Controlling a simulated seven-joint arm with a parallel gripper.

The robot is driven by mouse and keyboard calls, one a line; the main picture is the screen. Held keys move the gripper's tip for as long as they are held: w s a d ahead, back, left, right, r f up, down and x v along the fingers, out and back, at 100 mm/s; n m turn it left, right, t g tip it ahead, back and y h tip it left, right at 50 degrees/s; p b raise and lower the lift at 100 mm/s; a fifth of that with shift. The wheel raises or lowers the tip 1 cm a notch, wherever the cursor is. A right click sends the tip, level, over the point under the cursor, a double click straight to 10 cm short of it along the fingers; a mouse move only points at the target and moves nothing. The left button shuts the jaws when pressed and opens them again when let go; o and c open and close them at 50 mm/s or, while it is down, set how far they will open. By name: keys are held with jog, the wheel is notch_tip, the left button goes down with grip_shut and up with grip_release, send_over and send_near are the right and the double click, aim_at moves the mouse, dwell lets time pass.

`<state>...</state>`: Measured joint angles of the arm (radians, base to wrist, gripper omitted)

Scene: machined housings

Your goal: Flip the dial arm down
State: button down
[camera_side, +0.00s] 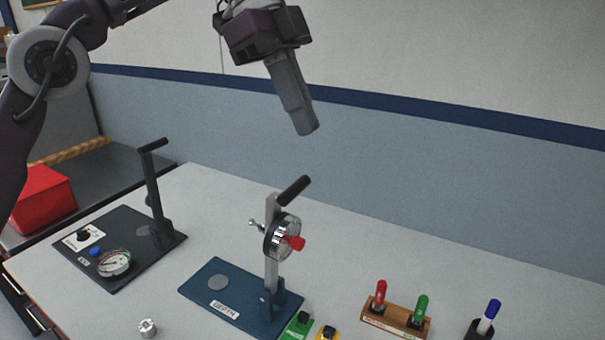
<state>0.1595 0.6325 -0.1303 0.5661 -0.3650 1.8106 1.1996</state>
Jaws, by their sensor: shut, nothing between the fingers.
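The dial arm (271,243) stands upright on a blue base plate (226,298) labelled "DEPTH". It is a metal lever with a black grip (293,190) at its top, tilted up to the right. A round chrome dial gauge (281,238) with a red knob (297,243) is mounted on it. The lever's foot sits in a blue hinge bracket at the right end of the plate. My gripper (307,129) is shut and empty. In the picture it hangs above the black grip, apart from it, with its fingers pointing down and slightly right.
A dark fixture (125,262) with another upright black lever (152,185) and a gauge stands at left. A wooden holder (396,318) with red and green pens, a blue-capped pen (488,316) in a dark cup, and a small metal part (148,328) stand near the front. A red box (42,195) is far left.

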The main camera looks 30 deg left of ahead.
notch_tip(320, 180, down, 9)
dwell(0.6)
jog(key=shift+f, duration=0.1)
